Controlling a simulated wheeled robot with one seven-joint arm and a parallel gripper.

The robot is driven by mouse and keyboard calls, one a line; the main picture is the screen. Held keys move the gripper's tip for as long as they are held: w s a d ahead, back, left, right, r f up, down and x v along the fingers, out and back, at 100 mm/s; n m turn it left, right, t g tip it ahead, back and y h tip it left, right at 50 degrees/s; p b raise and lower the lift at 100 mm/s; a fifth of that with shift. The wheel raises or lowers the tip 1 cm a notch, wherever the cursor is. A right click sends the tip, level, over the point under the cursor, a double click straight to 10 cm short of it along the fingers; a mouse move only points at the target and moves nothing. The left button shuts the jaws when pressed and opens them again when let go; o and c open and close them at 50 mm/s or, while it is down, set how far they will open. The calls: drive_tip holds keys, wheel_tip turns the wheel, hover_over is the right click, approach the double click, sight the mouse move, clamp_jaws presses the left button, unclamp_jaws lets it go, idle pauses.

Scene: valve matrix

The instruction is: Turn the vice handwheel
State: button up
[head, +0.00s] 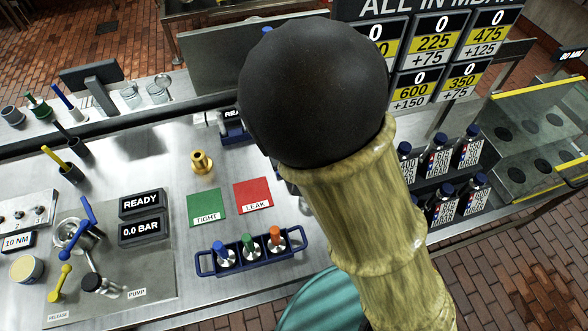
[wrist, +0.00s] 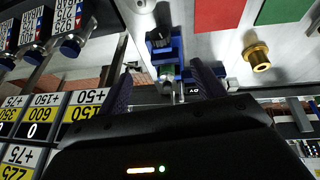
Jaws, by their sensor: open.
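A blue vice-like fixture (wrist: 166,58) shows in the wrist view, with a dark part at its top and pale metal and green parts between its blue sides. I cannot clearly make out its handwheel. In the head view the fixture (head: 234,130) is partly hidden behind my arm, beside a small display. My gripper (wrist: 165,85) shows in the wrist view as two dark, spread fingers, one on each side of the fixture in the picture. Nothing is seen held between them. Whether they touch the fixture cannot be told. The gripper is hidden in the head view.
A brass fitting (head: 202,163) stands behind the green TIGHT plate (head: 206,207) and red LEAK plate (head: 253,195). A blue rack (head: 205,264) holds several capped valves. A lever station (head: 150,275) is left. Blue-capped bottles (head: 443,206) stand right, under pressure signs (head: 437,42).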

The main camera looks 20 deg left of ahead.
drive_tip(key=b+x, duration=0.6)
drive_tip(key=x, duration=1.1)
drive_tip(key=shift+f, duration=0.2)
drive_tip(key=c, duration=1)
drive_tip(key=shift+w+f+y+b, duration=0.15)
drive_tip(key=shift+y+b, duration=0.15)
drive_tip(key=shift+b, duration=0.95)
